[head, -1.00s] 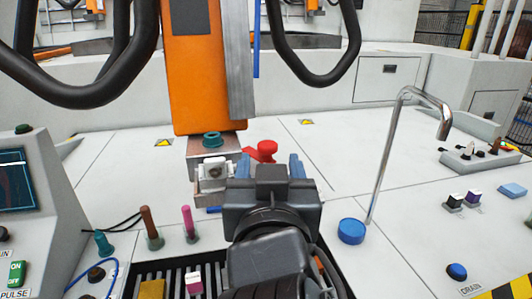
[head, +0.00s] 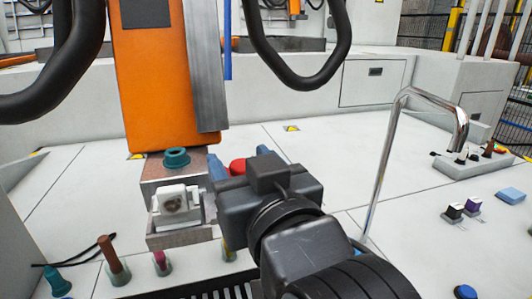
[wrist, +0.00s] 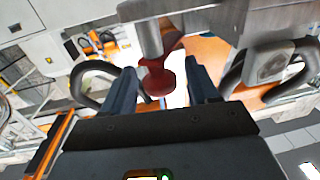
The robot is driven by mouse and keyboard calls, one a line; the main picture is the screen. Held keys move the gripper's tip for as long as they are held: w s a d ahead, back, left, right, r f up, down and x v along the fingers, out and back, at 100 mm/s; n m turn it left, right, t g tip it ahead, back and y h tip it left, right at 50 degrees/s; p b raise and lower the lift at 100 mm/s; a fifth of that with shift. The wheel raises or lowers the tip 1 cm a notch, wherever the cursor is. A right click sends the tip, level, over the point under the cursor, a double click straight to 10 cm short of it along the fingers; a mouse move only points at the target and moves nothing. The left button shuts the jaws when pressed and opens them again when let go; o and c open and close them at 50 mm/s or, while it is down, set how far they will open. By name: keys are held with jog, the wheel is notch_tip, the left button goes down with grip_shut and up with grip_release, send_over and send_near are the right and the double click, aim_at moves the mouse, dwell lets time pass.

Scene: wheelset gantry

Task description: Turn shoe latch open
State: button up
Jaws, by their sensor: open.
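The shoe latch looks like a red handle with a round knob; its knob shows in the head view (head: 238,166), mostly hidden behind my gripper. In the wrist view the red latch (wrist: 158,80) hangs from a metal pin, its knob in the gap between my fingers. My gripper (head: 241,158) is open beside the metal shoe block (head: 165,168) under the orange column (head: 160,85). In the wrist view its blue fingers (wrist: 161,88) stand on either side of the knob, with a gap visible to each. I cannot tell whether either finger touches it.
A white square part (head: 173,201) sits in a metal bracket left of my gripper. Coloured pegs (head: 115,262) stand in front of it. A bent chrome pipe (head: 384,160) rises to the right. Thick black hoses (head: 312,85) hang from above. White deck is clear behind.

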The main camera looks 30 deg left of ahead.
jog(key=shift+x, duration=0.85)
jog(key=shift+c, duration=0.2)
jog(key=c, duration=1)
jog(key=shift+o, duration=0.2)
jog(key=shift+r+m+t+h+p, duration=0.15)
jog(key=shift+m+t+h+p, duration=0.15)
jog(key=shift+p, duration=0.55)
jog(key=shift+m+t+h+p, duration=0.8)
jog(key=shift+t+p, duration=0.2)
jog(key=shift+p, duration=0.05)
jog(key=shift+w+d+f+m+t+h, duration=0.1)
jog(key=shift+m+t+h, duration=0.45)
jog(key=shift+h, duration=0.15)
jog(key=shift+w+d+f+m+t+h, duration=0.1)
jog(key=shift+m+t+h, duration=0.4)
jog(key=shift+h, duration=0.2)
jog(key=shift+d+m+t+h, duration=0.1)
jog(key=shift+m+t+h, duration=0.25)
jog(key=shift+m+h, duration=0.3)
jog(key=shift+w+d+h, duration=0.1)
jog(key=shift+h, duration=0.25)
